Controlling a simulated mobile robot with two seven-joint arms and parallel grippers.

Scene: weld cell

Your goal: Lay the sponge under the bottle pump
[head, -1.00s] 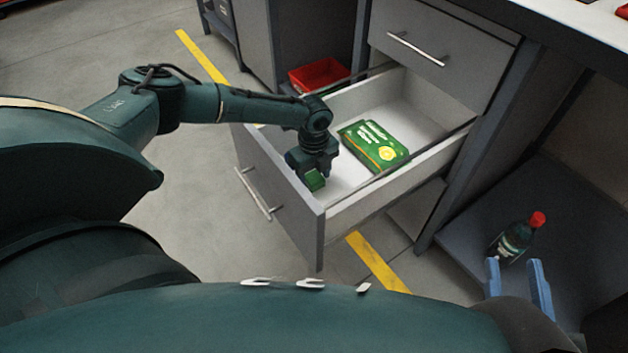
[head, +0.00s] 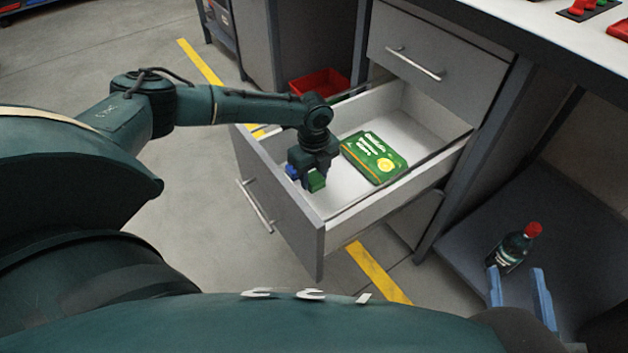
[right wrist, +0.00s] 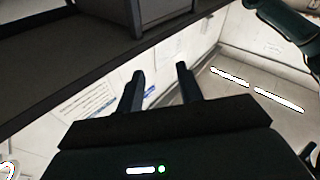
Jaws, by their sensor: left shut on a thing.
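A small green block, seemingly the sponge (head: 316,182), is in the jaws of my left gripper (head: 305,178), inside the open drawer near its front. The gripper points down and hides part of the block; a blue finger shows on its left. A dark bottle with a red top (head: 512,249) stands on the low shelf at the right; I cannot make out a pump shape. My right gripper (head: 521,283) is open and empty, its blue fingers appearing just in front of the bottle. It also shows open in the right wrist view (right wrist: 159,72).
A green and yellow packet (head: 374,158) lies in the open drawer (head: 342,240), beyond my left gripper. A closed drawer (head: 440,50) is above it. A red bin (head: 318,82) stands behind. The low shelf (head: 462,240) has bare room left of the bottle.

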